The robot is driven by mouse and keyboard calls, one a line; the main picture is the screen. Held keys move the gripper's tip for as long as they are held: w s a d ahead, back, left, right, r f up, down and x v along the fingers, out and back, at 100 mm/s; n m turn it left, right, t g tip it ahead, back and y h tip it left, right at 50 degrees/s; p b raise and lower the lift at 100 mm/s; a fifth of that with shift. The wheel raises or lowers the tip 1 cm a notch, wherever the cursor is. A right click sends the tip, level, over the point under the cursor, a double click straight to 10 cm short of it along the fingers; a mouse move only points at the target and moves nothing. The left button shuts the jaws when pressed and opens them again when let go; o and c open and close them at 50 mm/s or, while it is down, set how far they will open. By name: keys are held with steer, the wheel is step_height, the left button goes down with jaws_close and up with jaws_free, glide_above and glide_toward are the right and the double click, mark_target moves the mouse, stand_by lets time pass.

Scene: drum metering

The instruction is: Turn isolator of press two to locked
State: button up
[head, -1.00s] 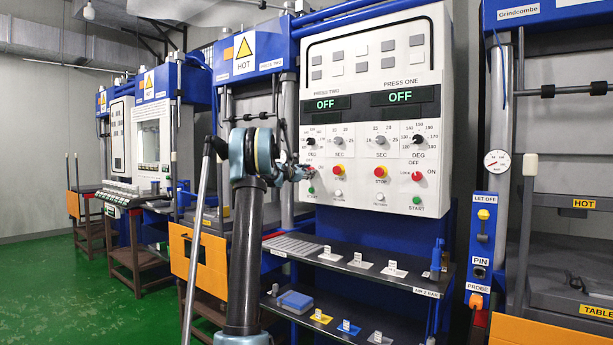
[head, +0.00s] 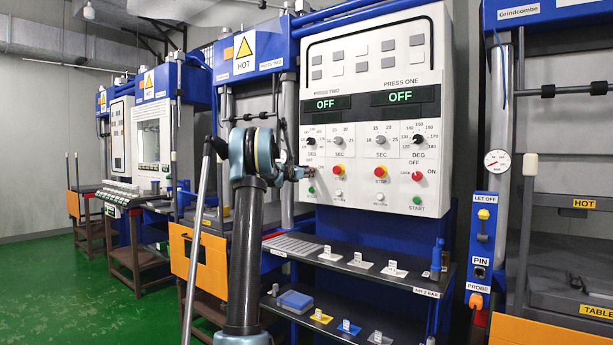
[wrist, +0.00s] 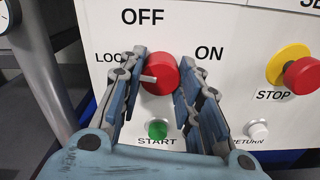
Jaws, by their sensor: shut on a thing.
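The isolator of press two is a round red knob (wrist: 160,74) with a white pointer, seen in the wrist view. The pointer lies nearly level and points left, towards the partly covered "LOC..." label (wrist: 108,58). "OFF" is above the knob and "ON" to its right. My gripper (wrist: 160,88) has one finger on each side of the knob and is shut on it. In the head view my gripper (head: 308,172) is at the left lower part of the control panel (head: 350,215) and hides most of this knob.
Just below the knob is the green START button (wrist: 157,129). The red STOP button (wrist: 302,76) on its yellow base is to the right, above a white return button (wrist: 257,131). The press one isolator (head: 417,176) is farther right. Shelves (head: 345,262) jut out below the panel.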

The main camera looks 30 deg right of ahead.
steer(key=shift+w+a, duration=0.1)
steer(key=o, duration=1)
steer(key=shift+o, duration=0.2)
steer(key=v, duration=1.2)
steer(key=shift+f, duration=0.15)
